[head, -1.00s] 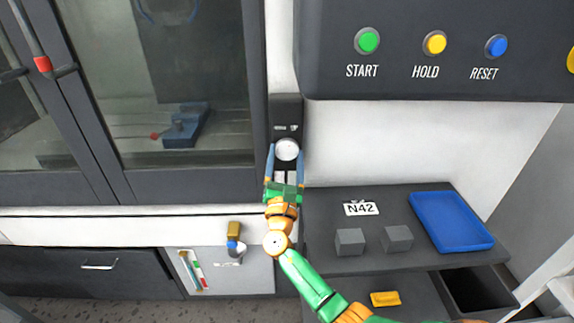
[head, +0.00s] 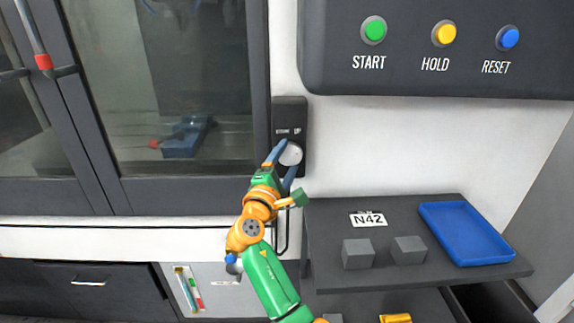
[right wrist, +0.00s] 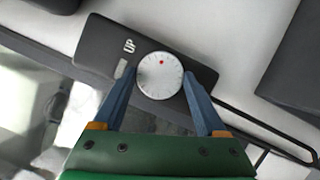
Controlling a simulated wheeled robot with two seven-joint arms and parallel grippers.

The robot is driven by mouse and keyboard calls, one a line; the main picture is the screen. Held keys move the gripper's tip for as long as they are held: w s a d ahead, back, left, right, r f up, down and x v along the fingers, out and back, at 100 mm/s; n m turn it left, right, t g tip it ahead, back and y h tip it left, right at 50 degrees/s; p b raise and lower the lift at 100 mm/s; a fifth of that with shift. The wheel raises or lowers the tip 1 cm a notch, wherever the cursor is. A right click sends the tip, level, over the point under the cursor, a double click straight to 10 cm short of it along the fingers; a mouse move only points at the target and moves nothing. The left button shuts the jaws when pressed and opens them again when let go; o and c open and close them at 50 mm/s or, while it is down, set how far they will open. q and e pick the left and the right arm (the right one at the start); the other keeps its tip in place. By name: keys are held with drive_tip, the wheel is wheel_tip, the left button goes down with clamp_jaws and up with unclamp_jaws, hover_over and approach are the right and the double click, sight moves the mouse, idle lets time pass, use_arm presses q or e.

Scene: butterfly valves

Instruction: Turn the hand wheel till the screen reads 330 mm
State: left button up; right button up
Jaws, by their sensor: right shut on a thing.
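The hand wheel (head: 291,154) is a white round dial on a dark upright panel (head: 290,110) beside the machine door. In the right wrist view the wheel (right wrist: 160,80) has a graduated face with a red dot near its top. My right gripper (head: 284,165) is shut on the wheel, one blue finger on each side of its rim; both fingers also show in the right wrist view (right wrist: 160,86). A small pale strip, possibly the screen (right wrist: 121,69), sits beside the "UP" mark; I cannot read any figure on it. My left gripper is not in view.
A control box (head: 440,75) with START, HOLD and RESET buttons overhangs at upper right. Below it, a dark shelf (head: 325,222) bears two grey blocks (head: 358,253) (head: 409,249), an N42 label and a blue tray (head: 466,232). The glazed machine door (head: 160,100) stands left.

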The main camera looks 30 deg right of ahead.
drive_tip(key=shift+r+m+g, duration=0.25)
drive_tip(key=shift+m+g, duration=0.15)
drive_tip(key=shift+m, duration=0.8)
drive_tip(key=shift+y, duration=0.3)
drive_tip(key=o, duration=1.1)
drive_tip(key=shift+o, duration=1)
drive_tip(key=shift+w+f, duration=0.1)
drive_tip(key=shift+a+f, duration=0.15)
drive_tip(key=shift+a, duration=0.05)
drive_tip(key=b+v, duration=0.2)
drive_tip(key=v, duration=0.4)
drive_tip(key=shift+s+a, duration=0.2)
drive_tip(key=shift+s, duration=0.15)
